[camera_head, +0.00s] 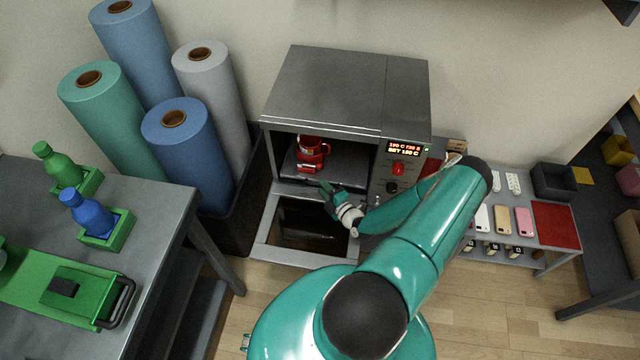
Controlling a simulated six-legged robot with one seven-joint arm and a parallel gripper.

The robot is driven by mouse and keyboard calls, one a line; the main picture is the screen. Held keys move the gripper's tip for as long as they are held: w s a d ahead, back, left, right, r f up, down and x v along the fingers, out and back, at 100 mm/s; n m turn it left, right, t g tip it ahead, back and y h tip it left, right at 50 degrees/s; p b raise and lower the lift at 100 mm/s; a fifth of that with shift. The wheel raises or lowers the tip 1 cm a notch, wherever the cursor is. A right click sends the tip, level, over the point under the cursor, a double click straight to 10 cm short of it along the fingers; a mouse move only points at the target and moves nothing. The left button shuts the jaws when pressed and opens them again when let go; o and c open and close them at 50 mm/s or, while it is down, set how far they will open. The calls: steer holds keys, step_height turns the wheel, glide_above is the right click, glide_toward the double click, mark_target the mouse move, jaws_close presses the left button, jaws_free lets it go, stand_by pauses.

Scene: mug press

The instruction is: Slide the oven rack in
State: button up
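The grey oven (325,88) stands against the wall with its door (262,250) folded down at the front. Inside, a dark flat rack (345,172) carries a red mug (311,150) with a smaller red piece at its front. My gripper (328,190) is at the oven mouth, at the rack's front edge and above the open door. The fingers are small and dark here, so I cannot tell whether they touch the rack or whether they are open. My teal arm comes in from the lower right and hides part of the oven's lower right front.
Large fabric rolls (188,150) stand in a dark bin at left. A grey table (150,245) with bottles is at left; a low table with phones (503,220) is at right.

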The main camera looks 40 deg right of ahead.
mark_target(323, 173)
steer(key=shift+w+d+f, duration=0.15)
steer(key=shift+w, duration=0.65)
steer(key=shift+w+d+f, duration=0.1)
steer(key=shift+w, duration=0.65)
jaws_close()
steer(key=shift+w+d+f, duration=0.1)
steer(key=shift+w+d, duration=0.3)
steer(key=shift+d, duration=0.15)
steer(key=shift+w+d+f, duration=0.1)
steer(key=shift+w+d, duration=0.25)
steer(key=shift+d, duration=0.2)
steer(key=shift+w+d+r, duration=0.15)
steer(key=shift+w+d, duration=0.45)
steer(key=shift+d, duration=0.3)
